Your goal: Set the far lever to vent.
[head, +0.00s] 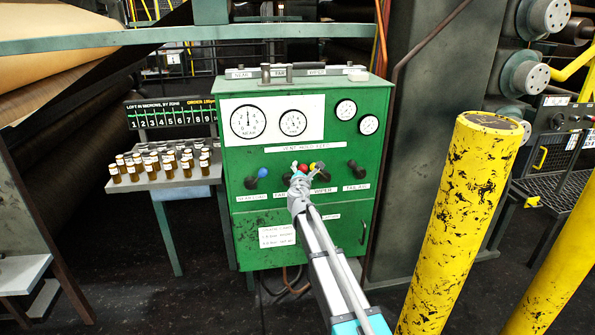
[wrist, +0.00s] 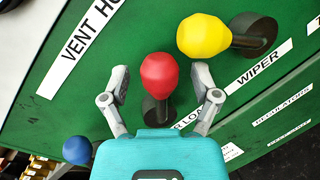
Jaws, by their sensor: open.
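The lever with the red knob (wrist: 158,72) rises from a black hub (wrist: 157,110) on the green panel. Its label is mostly hidden by my gripper in the wrist view; in the head view a label starting "FAR" (head: 280,195) sits below it. The red knob also shows in the head view (head: 303,168). My gripper (wrist: 162,76) is open, one finger on each side of the red knob, with gaps visible on both sides. The strip reading "VENT HOLD FEED" (head: 303,147) is above the levers; part of it shows in the wrist view (wrist: 88,42).
The yellow-knobbed wiper lever (wrist: 204,35) is close to my right finger. The blue-knobbed lever (head: 262,172) stands left, a black lever (head: 358,167) right. Gauges (head: 248,121) are above. A yellow post (head: 455,220) stands right of my arm, and a table with bottles (head: 150,181) left.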

